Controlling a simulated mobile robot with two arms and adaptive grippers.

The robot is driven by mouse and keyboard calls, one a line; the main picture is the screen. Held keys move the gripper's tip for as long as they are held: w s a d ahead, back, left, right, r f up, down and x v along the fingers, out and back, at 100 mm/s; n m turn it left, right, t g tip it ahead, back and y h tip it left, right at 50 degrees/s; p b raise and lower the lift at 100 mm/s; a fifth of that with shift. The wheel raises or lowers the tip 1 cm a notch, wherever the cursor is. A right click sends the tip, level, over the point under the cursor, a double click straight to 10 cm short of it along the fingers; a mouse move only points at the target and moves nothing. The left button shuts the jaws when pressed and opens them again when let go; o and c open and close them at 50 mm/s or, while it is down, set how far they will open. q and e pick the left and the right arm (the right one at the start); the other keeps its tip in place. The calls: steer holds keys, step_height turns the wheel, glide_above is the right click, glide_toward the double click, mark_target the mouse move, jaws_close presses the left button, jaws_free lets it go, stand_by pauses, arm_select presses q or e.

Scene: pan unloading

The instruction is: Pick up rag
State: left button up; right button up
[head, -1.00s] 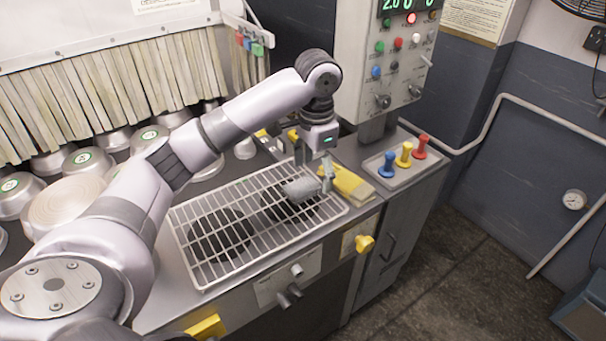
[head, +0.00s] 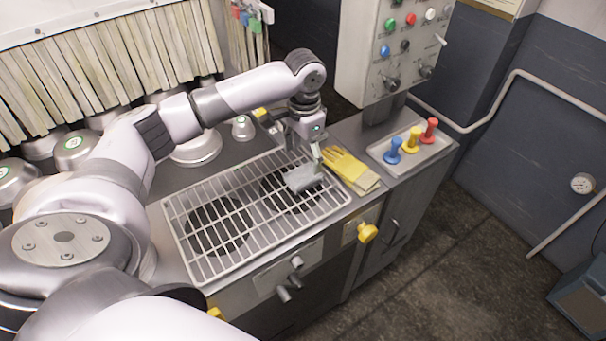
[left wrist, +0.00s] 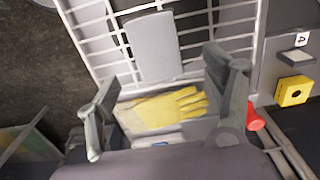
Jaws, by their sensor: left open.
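The rag (head: 302,179) is a small grey cloth lying flat on the wire rack (head: 207,270), near its right end. In the left wrist view the rag (left wrist: 154,46) shows as a pale grey rectangle across the rack bars. My left gripper (head: 314,160) is above the rack's right end, with a finger overlapping the rag's right edge in the head view. In the left wrist view the left gripper (left wrist: 160,68) is open and empty, and the rag shows beyond and between its fingertips. I cannot tell whether a finger touches it. My right gripper is not seen.
Yellow gloves (head: 352,170) lie just right of the rack. A tray (head: 377,152) with blue, yellow and red knobbed pieces stands farther right, below a control panel (head: 400,50). Metal pots (head: 195,147) stand behind the rack. Yellow and grey knobs project from the counter front.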

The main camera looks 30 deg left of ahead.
mark_target(304, 173)
arm_select(q)
steer(key=shift+s+d+f, duration=0.1)
steer(key=shift+f, duration=0.05)
steer(key=shift+s+f+p, duration=0.1)
steer(key=shift+f+p, duration=0.25)
steer(key=shift+p, duration=0.1)
step_height(304, 173, down, 4)
steer(key=shift+r+p, duration=0.15)
steer(key=shift+p, duration=0.5)
steer(key=shift+f, duration=0.3)
steer(key=shift+d, duration=0.1)
steer(key=shift+c, duration=0.4)
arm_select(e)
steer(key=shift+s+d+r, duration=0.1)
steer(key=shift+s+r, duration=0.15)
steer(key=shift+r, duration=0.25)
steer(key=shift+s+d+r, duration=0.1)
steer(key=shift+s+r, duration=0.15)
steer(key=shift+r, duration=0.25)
arm_select(q)
steer(key=c, duration=1.1)
steer(key=shift+c, duration=0.2)
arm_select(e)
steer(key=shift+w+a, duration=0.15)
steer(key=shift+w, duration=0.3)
arm_select(q)
steer(key=shift+r, duration=0.15)
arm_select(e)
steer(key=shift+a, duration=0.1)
